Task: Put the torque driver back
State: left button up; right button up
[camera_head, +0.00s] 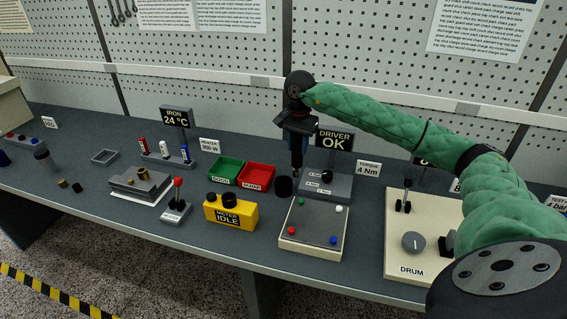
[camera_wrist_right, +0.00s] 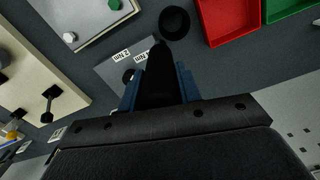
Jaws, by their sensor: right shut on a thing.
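My right gripper (camera_head: 298,132) hangs over the bench with its blue fingers pointing down, shut on the dark torque driver (camera_head: 297,158). In the right wrist view the black driver (camera_wrist_right: 158,88) sits between the blue fingers. A round black holder (camera_head: 284,187) stands on the bench close below the driver's tip; it also shows in the right wrist view (camera_wrist_right: 174,23), just beyond the tip. A grey driver unit (camera_head: 337,192) with a black knob and Nm labels is right beside it. Its sign (camera_head: 334,140) reads DRIVER OK. My left gripper is not in view.
Green (camera_head: 226,170) and red (camera_head: 256,177) bins lie left of the holder. A yellow meter box (camera_head: 230,212) and a pale board with coloured buttons (camera_head: 313,241) stand in front. A torque card (camera_head: 368,169) reads 4 Nm. A DRUM panel (camera_head: 405,255) is at right.

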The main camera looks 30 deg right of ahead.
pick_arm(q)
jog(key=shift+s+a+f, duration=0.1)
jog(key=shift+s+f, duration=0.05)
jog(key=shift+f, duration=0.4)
pick_arm(e)
jog(key=w+a+f, duration=0.2)
jog(key=a+f, duration=0.2)
jog(key=f, duration=0.2)
jog(key=shift+f, duration=0.35)
jog(key=o, duration=1.2)
jog(key=shift+f, duration=0.1)
jog(key=shift+c, duration=0.2)
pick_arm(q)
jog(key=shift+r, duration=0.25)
pick_arm(e)
jog(key=shift+s, duration=0.1)
